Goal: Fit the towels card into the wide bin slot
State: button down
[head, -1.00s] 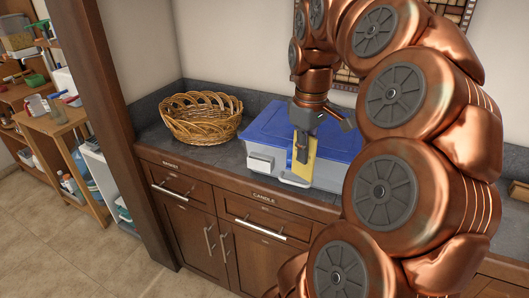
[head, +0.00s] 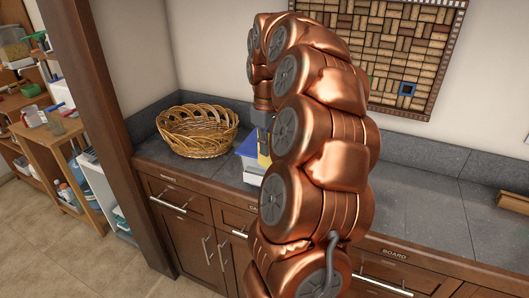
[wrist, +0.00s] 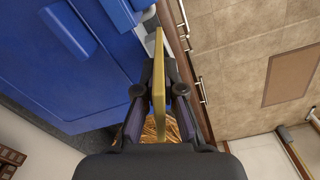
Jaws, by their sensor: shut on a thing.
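The yellow towels card (head: 264,158) is upright in my gripper, partly hidden behind my arm in the head view. In the wrist view the card (wrist: 159,72) stands edge-on between the fingers. My gripper (wrist: 159,92) is shut on it. The bin (head: 252,168) is light grey with a blue lid (head: 247,146); my arm hides most of it in the head view. In the wrist view the lid (wrist: 65,75) fills the left side, and the card is beside the bin's front. I cannot make out the wide slot or whether the card touches the bin.
A wicker basket (head: 198,131) stands on the counter left of the bin. Wooden drawers with bar handles (head: 168,205) are below, and a wooden post (head: 98,90) is at the left.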

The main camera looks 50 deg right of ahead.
aim_at(265, 166)
jog(key=shift+w+d, duration=0.1)
jog(key=shift+w, duration=0.35)
jog(key=shift+f+p, duration=0.95)
jog(key=shift+f, duration=0.8)
jog(key=c, duration=1.3)
grip_release()
jog(key=shift+r, duration=0.1)
jog(key=shift+r+b, duration=1.4)
jog(key=shift+r, duration=4.5)
